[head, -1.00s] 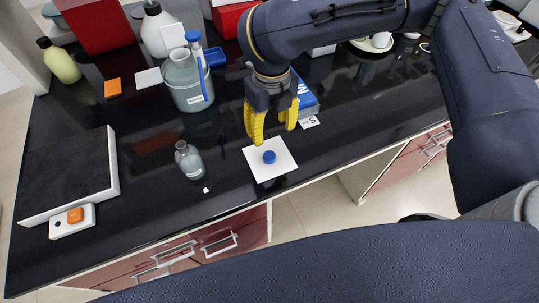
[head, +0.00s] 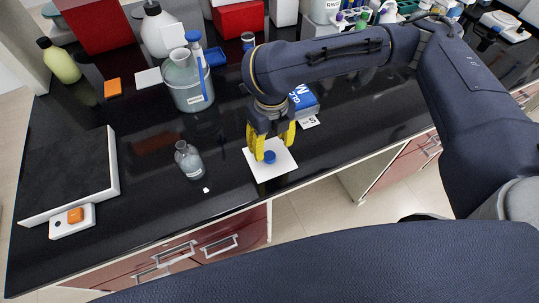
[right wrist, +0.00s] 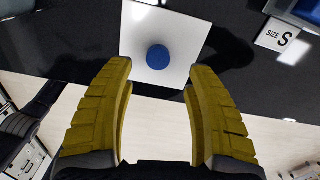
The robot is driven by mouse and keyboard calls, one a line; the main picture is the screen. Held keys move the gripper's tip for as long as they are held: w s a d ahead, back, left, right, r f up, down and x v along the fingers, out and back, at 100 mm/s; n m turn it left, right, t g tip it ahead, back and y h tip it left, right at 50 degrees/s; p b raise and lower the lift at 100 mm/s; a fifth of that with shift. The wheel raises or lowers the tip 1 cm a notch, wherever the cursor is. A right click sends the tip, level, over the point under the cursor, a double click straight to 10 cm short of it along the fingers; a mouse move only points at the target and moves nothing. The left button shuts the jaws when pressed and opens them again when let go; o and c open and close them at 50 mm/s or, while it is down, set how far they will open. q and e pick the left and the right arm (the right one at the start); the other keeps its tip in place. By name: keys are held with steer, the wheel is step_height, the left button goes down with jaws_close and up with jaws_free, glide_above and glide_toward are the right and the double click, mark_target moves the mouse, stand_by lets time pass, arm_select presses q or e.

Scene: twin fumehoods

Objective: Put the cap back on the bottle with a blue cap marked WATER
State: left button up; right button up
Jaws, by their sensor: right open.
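A round blue cap (head: 269,157) lies on a white square sheet (head: 258,171) near the front edge of the black bench. In the right wrist view the cap (right wrist: 158,57) shows beyond and between the fingertips. My right gripper (head: 273,150) has yellow fingers, is open and empty, and hangs just above the sheet. It also shows in the right wrist view (right wrist: 159,85). A small clear bottle (head: 189,161) without a cap stands upright to the left of the sheet. I cannot read a label on it. My left gripper is not in view.
A large jar (head: 188,85) with a blue-topped tool stands behind the bottle. A blue glove box (head: 305,102) with a "SIZE S" card (right wrist: 277,34) is behind my right gripper. A dark, white-edged slab (head: 66,176) lies at left. The bench between bottle and sheet is clear.

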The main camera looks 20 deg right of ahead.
mark_target(270, 156)
steer(key=shift+s+a+f, duration=0.1)
steer(key=shift+f, duration=0.75)
steer(key=shift+s+a+f, duration=0.1)
steer(key=shift+f, duration=0.75)
steer(key=shift+w+d+f, duration=0.1)
steer(key=shift+f, duration=0.8)
steer(key=shift+c, duration=0.2)
steer(key=c, duration=0.9)
steer(key=shift+r, duration=0.1)
steer(key=shift+c, duration=0.2)
step_height(270, 156, up, 20)
